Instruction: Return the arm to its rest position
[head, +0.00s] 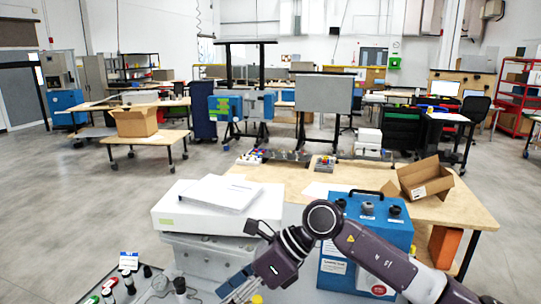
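My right arm comes in from the lower right and bends down to the left. Its gripper (238,291) is at the bottom edge, in front of the white-topped analyser (208,222). Only part of the fingers shows, and I cannot tell whether they are open or shut. A small yellow thing (257,299) is close beside the fingers. My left arm and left gripper are not in view.
A blue box with a black handle (341,215) stands behind my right arm. A wooden table (300,178) holds an open cardboard box (425,178) and small parts. A tray (158,290) with several small items is at lower left. Open floor lies left.

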